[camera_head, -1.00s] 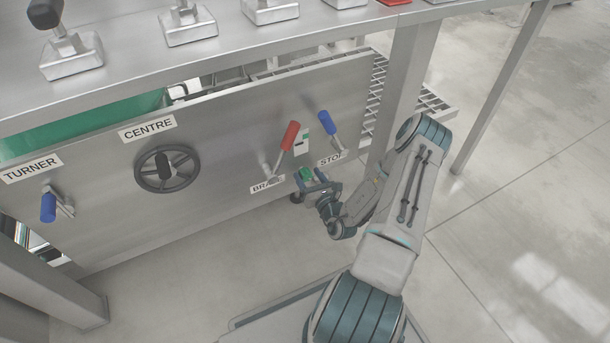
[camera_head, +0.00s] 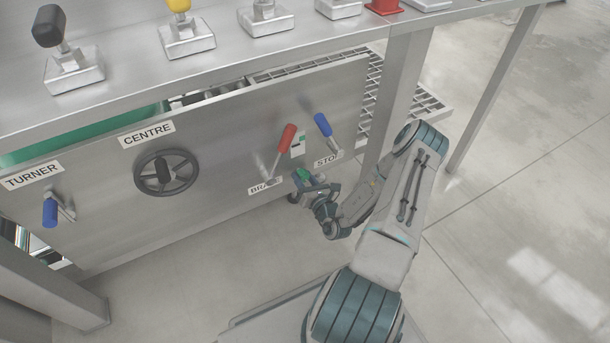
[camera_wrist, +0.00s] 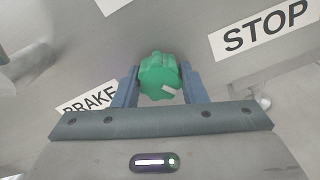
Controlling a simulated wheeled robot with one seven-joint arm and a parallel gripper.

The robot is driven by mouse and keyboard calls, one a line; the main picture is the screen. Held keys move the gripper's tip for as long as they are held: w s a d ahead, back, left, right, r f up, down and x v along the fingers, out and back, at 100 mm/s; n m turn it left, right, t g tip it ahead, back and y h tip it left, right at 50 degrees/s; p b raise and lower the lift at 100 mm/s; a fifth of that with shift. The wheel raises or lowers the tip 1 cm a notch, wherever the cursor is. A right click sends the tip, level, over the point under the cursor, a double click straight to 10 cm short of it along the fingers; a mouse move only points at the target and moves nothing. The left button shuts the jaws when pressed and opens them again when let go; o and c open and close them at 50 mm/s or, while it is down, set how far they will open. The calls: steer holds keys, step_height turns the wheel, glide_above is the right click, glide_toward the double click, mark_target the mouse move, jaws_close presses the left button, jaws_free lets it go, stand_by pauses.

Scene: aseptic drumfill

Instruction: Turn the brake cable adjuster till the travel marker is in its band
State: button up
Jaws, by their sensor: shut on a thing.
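The brake cable adjuster is a green ribbed knob (camera_wrist: 158,75) with a pale mark on its face, seen in the wrist view. My gripper (camera_wrist: 160,88) is shut on it, one blue-grey finger on each side. In the head view the green knob (camera_head: 303,174) shows small below the panel's red lever, at my gripper (camera_head: 312,188). A white gauge plate with a green band (camera_head: 297,147) sits between the red and blue levers. The travel marker on it is too small to make out. In the wrist view only a corner of a white plate (camera_wrist: 112,5) shows at the top.
The red-handled BRAKE lever (camera_head: 282,147) and blue-handled STOP lever (camera_head: 325,130) stand out close to my gripper. A dark handwheel (camera_head: 166,172) and the TURNER lever (camera_head: 50,212) are further left. A table leg (camera_head: 402,90) rises behind my arm.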

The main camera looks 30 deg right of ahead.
steer(key=m+p, duration=0.4)
steer(key=m, duration=0.1)
steer(key=shift+r, duration=0.15)
steer(key=m+p, duration=0.2)
steer(key=m, duration=0.4)
stand_by(0.3)
steer(key=o, duration=1)
steer(key=shift+a, duration=0.1)
steer(key=shift+s, duration=0.1)
